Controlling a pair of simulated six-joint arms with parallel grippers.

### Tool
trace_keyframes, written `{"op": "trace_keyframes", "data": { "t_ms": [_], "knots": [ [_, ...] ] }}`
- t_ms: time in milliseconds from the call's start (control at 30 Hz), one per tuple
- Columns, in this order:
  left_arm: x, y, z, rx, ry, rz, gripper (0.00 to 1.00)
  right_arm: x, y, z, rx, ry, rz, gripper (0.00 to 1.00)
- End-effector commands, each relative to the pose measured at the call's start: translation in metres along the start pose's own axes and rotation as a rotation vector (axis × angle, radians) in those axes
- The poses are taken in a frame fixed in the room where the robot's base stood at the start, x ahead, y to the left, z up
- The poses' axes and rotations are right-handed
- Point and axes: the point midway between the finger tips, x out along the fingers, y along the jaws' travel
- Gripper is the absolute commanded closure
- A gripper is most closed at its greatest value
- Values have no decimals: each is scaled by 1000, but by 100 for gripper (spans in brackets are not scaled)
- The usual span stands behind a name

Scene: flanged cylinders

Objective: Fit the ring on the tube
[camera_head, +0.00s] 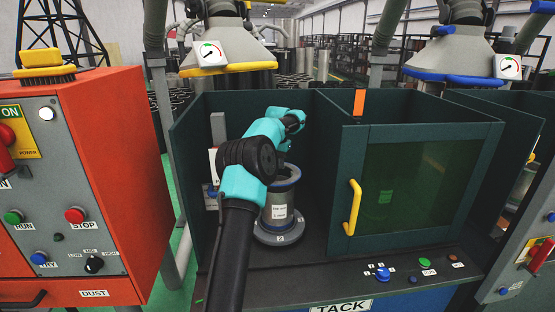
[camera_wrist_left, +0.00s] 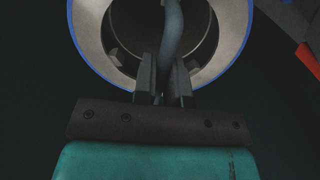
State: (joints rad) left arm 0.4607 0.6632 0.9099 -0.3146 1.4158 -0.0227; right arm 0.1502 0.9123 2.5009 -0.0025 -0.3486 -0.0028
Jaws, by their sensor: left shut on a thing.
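The tube (camera_head: 278,212) stands upright in the open left bay of the dark green cabinet, with a wide flange at its foot and a blue-edged flange (camera_head: 289,176) at its top. In the left wrist view the blue-edged flange (camera_wrist_left: 90,38) surrounds a dark bore. My left gripper (camera_wrist_left: 164,85) is over the near side of this flange, its fingers shut on a thin curved grey piece, which looks like the ring (camera_wrist_left: 172,35) seen edge-on. The ring crosses in front of the bore; whether it touches the tube is unclear. In the head view my arm hides it. My right gripper is not in view.
A green cabinet door with a yellow handle (camera_head: 353,207) stands right of the bay. A control ledge with buttons (camera_head: 383,273) runs along the front. An orange machine (camera_head: 108,150) stands at left. The bay walls leave limited side room.

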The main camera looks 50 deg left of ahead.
Motion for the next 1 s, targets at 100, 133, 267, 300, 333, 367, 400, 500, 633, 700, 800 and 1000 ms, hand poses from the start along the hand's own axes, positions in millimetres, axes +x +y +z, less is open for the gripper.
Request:
{"op": "trace_keyframes", "data": {
  "t_ms": [100, 133, 267, 300, 333, 367, 400, 500, 633, 700, 800, 1000],
  "knots": [
    [6, 0, 0, 0, 2, -1, 100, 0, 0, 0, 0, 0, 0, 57],
    [7, 0, 0, 0, 1, -1, 100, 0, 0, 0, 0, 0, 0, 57],
    [12, 0, 0, 0, 2, -1, 100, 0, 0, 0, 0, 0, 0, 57],
    [12, 0, 0, 0, 3, -1, 100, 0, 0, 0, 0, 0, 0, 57],
    [12, 0, 0, 0, 3, -1, 100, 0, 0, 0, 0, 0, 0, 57],
    [13, -1, 0, 0, 3, -1, 100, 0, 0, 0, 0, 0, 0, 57],
    [13, -1, 0, 0, 3, -1, 100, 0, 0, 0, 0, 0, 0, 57],
    [13, -1, 0, 0, 3, -1, 100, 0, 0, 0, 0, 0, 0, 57],
    [13, 0, 0, 0, 3, -1, 100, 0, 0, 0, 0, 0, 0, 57],
    [13, 0, 0, 0, 3, -1, 100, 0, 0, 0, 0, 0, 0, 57],
    [13, 0, 0, 0, 3, -1, 100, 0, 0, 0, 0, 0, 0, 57],
    [13, 0, 0, 0, 3, -1, 100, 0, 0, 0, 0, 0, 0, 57]
  ]
}}
